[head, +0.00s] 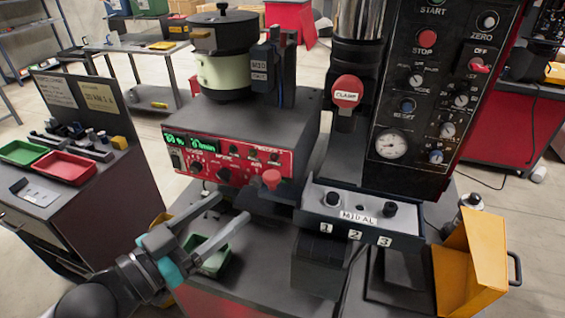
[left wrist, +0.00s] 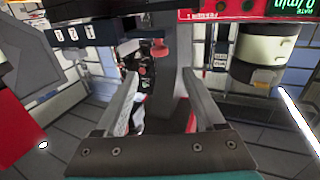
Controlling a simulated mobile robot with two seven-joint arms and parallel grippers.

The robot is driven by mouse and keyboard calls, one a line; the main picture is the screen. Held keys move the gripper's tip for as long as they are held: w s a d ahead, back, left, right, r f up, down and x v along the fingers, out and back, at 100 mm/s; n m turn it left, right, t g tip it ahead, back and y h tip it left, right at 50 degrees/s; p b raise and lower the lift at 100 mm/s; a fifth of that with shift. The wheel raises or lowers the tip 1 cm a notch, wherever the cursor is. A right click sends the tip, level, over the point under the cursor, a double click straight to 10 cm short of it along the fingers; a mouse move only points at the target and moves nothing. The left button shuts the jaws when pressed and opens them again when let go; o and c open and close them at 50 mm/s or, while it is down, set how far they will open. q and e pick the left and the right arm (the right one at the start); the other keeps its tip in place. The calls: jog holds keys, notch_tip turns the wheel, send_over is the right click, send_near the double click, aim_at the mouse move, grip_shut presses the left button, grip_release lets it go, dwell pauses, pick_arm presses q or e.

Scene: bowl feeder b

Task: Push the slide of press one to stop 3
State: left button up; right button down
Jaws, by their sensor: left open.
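Press one shows a grey panel marked MID AL (head: 343,208), with stop labels 1, 2 and 3 (head: 384,241) along its front, left to right. A red knob (head: 271,179) stands on a dark part at the panel's left end, left of label 1; it looks like the slide's handle. My left gripper (head: 233,205) is open and empty, left of and nearer than the knob, not touching it. In the left wrist view the picture is upside down; the red knob (left wrist: 159,52) shows between and beyond the open fingers (left wrist: 160,85). My right gripper is not in view.
A red feeder control box (head: 225,165) carrying a bowl unit (head: 226,70) stands behind the gripper. A green tray (head: 212,262) lies below the gripper. A yellow bin (head: 470,265) stands at the right of the panel. A red clamp button (head: 347,90) is above.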

pick_arm(q)
jog(key=shift+x, duration=7.6)
jog(key=shift+c, duration=0.3)
grip_shut()
